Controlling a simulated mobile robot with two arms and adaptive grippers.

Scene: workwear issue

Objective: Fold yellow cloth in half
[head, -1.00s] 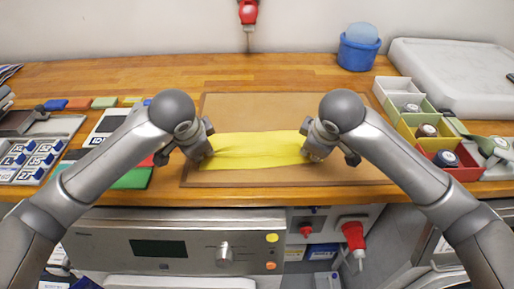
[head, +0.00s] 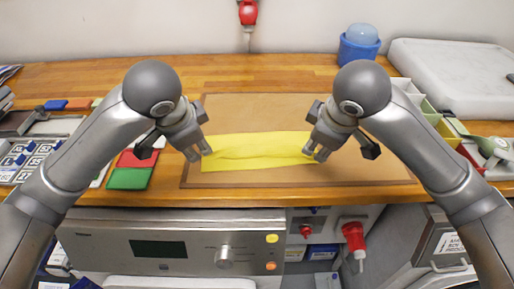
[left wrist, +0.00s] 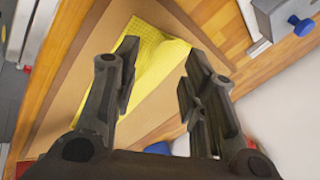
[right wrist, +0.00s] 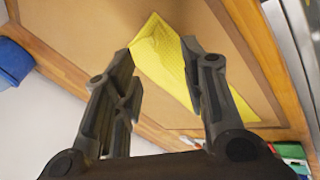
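The yellow cloth (head: 258,151) lies as a narrow, slightly wrinkled strip across the brown board (head: 270,112), its long side running left to right. My left gripper (head: 199,156) is at the cloth's left end, and my right gripper (head: 314,154) is at its right end. In the left wrist view, the left fingers (left wrist: 158,75) stand apart with the cloth (left wrist: 158,55) beyond them and nothing between the tips. In the right wrist view, the right fingers (right wrist: 165,72) are also apart, with the cloth (right wrist: 165,62) beyond them. Both grippers look empty.
Red (head: 138,158) and green (head: 128,178) flat pieces lie left of the board. Coloured bins (head: 432,112) stand to its right. A blue tub (head: 358,50) and a white case (head: 450,75) are at the back. The board behind the cloth is clear.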

